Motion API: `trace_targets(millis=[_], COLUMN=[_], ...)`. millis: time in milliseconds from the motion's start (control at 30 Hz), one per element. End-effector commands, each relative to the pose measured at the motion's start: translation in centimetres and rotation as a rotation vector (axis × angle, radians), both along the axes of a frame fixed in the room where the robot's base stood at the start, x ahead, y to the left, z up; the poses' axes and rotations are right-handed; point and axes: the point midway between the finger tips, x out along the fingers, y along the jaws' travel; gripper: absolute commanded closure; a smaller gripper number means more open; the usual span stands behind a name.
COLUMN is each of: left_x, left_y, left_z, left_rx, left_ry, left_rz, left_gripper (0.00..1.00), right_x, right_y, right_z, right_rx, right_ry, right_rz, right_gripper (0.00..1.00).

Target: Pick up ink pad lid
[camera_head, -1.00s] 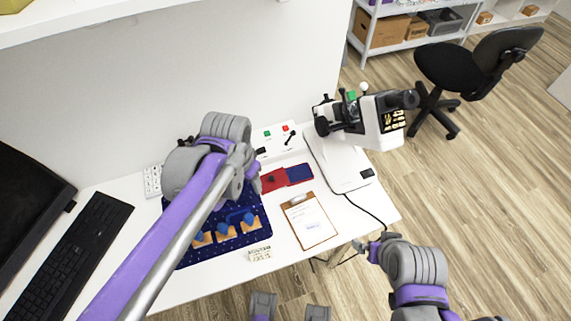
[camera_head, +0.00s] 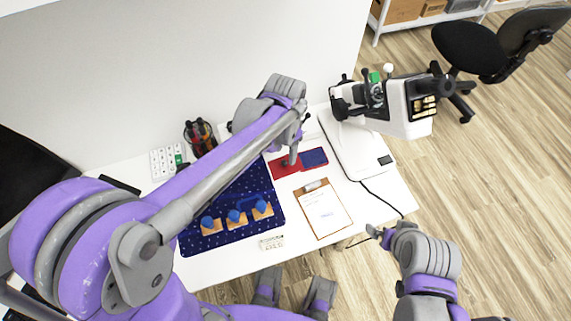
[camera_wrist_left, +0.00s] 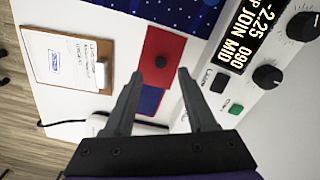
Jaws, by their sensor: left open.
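The ink pad shows as a red panel (camera_head: 284,167) beside a blue panel (camera_head: 314,158) on the white desk. In the left wrist view the red part (camera_wrist_left: 164,40) carries a small dark round knob (camera_wrist_left: 160,61), apparently the lid's. The blue part (camera_wrist_left: 150,99) lies partly between my fingers. My left gripper (camera_head: 291,158) is over the red part, and the arm hides some of the desk behind it. In the left wrist view the left gripper (camera_wrist_left: 160,73) is open and empty, with the knob just past its fingertips. My right gripper (camera_head: 379,234) is off the desk's front right edge.
A clipboard (camera_head: 324,210) lies right of a navy mat (camera_head: 268,231) holding several blue-handled stamps. A white machine (camera_head: 352,156) stands to the right. In the left wrist view a control panel with knobs (camera_wrist_left: 268,77) is close on the right.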

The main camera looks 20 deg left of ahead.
Motion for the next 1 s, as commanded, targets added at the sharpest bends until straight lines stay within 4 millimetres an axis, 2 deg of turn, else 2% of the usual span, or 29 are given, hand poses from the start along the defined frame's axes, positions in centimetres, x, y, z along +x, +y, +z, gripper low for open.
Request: trace_targets(millis=[100,233,333,567,867,1000], left_x=[-0.1,-0.1,-0.1,-0.1,-0.1,-0.1], left_y=[0.2,0.2,0.2,0.2,0.2,0.2], left_z=[-2.0,-3.7,-4.3,-4.4,-4.3,-4.3], left_rx=[0.000,0.000,0.000,-0.001,0.000,0.000], left_ry=[0.000,0.000,0.000,-0.001,0.000,0.000], left_rz=[0.001,0.000,0.000,0.000,0.000,0.000], left_gripper=[0.44,0.44,0.44,0.45,0.99,1.00], right_x=[0.0,-0.1,-0.1,-0.1,-0.1,-0.1], right_y=[0.0,0.0,0.0,0.0,0.0,0.0], right_z=[-0.3,-0.5,-0.5,-0.5,-0.5,-0.5], right_rx=[0.000,0.000,0.000,0.000,0.000,0.000], right_ry=[0.001,0.002,0.002,0.002,0.002,0.002], right_rz=[0.000,0.000,0.000,0.000,0.000,0.000], right_gripper=[0.00,0.00,0.00,0.00,0.00,0.00])
